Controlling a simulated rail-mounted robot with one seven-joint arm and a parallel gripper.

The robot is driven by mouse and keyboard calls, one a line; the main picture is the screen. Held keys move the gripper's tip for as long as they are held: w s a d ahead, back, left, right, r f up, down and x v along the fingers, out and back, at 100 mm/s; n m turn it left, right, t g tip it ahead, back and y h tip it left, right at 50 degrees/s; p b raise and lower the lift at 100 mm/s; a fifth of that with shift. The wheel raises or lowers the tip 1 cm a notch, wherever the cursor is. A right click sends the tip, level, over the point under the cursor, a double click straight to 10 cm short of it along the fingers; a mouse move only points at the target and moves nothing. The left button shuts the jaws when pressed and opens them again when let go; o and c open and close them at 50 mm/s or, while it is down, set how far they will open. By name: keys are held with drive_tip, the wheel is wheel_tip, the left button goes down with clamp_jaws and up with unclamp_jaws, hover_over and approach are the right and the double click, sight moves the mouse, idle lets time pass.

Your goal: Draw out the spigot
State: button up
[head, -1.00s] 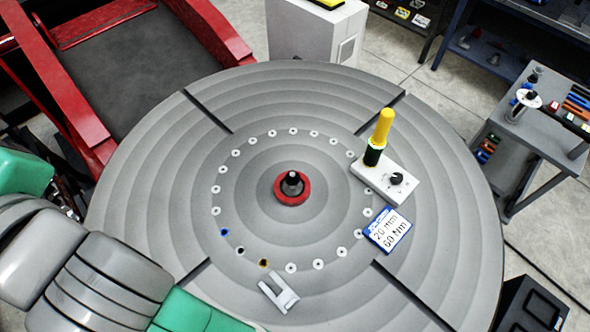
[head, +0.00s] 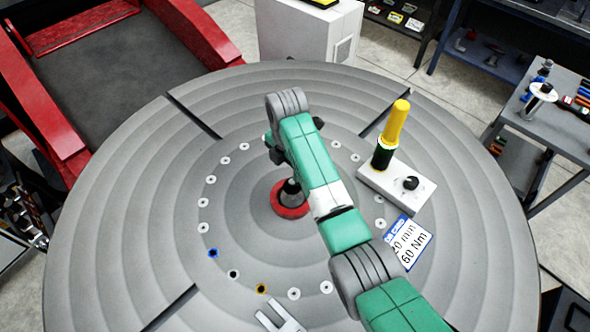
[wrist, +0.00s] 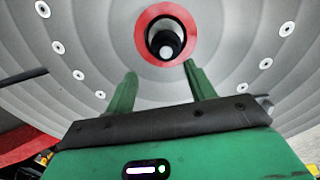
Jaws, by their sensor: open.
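The spigot is a dark grey post (head: 291,190) standing in a red ring (head: 290,211) at the centre of the round grey table. In the wrist view the spigot (wrist: 165,42) shows end-on as a dark round form with a pale middle, inside the red ring (wrist: 142,52). My gripper (wrist: 160,70) has two green fingers, apart and empty. The spigot lies beyond the fingertips, close to midway between them and a little nearer the right one. In the head view my arm hides the gripper and part of the spigot.
A white box (head: 398,187) with a knob and a yellow-topped cylinder (head: 393,132) stands right of centre. A label card (head: 409,243) lies below it. A light grey forked piece (head: 280,318) lies at the front. A ring of holes, some coloured, surrounds the centre.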

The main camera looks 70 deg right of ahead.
sight(292, 181)
drive_tip(key=shift+s+d+f, duration=0.2)
drive_tip(key=shift+s+f, duration=0.2)
drive_tip(key=shift+s, duration=0.2)
wheel_tip(292, 181, down, 8)
drive_tip(key=shift+r+b, duration=0.1)
drive_tip(key=shift+b, duration=0.35)
drive_tip(key=shift+w, duration=0.1)
clamp_jaws()
